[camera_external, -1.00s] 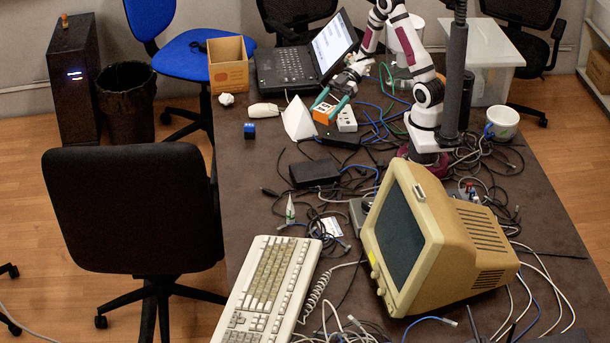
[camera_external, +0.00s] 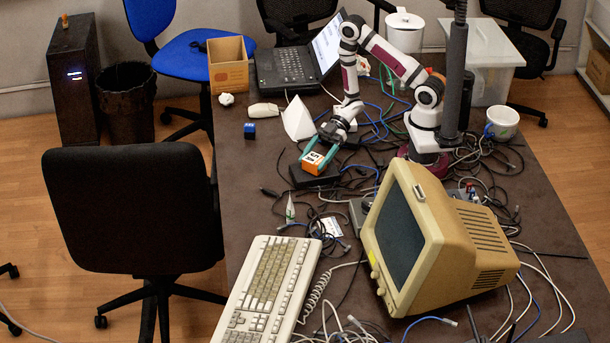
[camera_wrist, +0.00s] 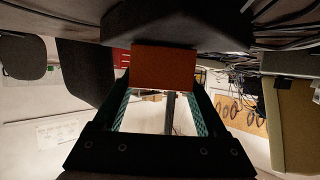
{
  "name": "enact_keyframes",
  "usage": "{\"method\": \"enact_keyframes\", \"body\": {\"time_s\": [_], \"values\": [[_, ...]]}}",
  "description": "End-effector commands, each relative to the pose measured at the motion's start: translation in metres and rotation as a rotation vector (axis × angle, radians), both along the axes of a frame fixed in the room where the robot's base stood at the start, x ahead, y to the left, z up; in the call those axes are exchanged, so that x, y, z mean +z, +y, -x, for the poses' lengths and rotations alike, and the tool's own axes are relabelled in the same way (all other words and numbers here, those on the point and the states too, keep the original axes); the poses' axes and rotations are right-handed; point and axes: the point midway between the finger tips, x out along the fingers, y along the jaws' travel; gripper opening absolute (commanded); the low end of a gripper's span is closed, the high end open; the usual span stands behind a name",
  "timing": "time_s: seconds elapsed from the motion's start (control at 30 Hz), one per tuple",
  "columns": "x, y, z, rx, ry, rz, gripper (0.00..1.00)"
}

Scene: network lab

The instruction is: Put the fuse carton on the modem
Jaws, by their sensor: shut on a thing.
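The orange-and-white fuse carton (camera_external: 312,160) is between the green-tipped fingers of my gripper (camera_external: 320,156), which is shut on it. The carton is over the flat black box that looks like the modem (camera_external: 301,181). The carton and fingers hide much of the modem's top. I cannot tell whether the carton touches it. In the wrist view the carton (camera_wrist: 164,68) shows as an orange face between the fingertips (camera_wrist: 165,82), against the dark modem (camera_wrist: 165,20).
A white pyramid (camera_external: 297,120) stands behind the carton. Cables (camera_external: 375,128) lie to the right and in front. A beige monitor (camera_external: 440,240) and keyboard (camera_external: 268,290) are nearer the camera. A blue cube (camera_external: 249,131) sits left. The table between cube and modem is mostly clear.

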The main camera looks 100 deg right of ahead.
Motion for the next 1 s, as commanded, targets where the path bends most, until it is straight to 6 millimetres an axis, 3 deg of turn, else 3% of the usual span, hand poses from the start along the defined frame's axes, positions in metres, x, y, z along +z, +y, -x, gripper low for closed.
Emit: {"method": "enact_keyframes", "body": {"time_s": [0.1, 0.13, 0.27, 0.57, 1.0], "values": [[-0.002, 0.000, 0.000, 0.000, 0.000, 0.000, 0.14], [-0.003, 0.000, 0.000, 0.000, 0.000, 0.000, 0.76], [-0.002, 0.000, 0.000, 0.000, 0.000, 0.000, 1.00], [0.002, -0.002, 0.001, -0.002, 0.000, 0.000, 1.00], [0.039, -0.067, 0.065, -0.006, -0.003, 0.003, 1.00]]}}
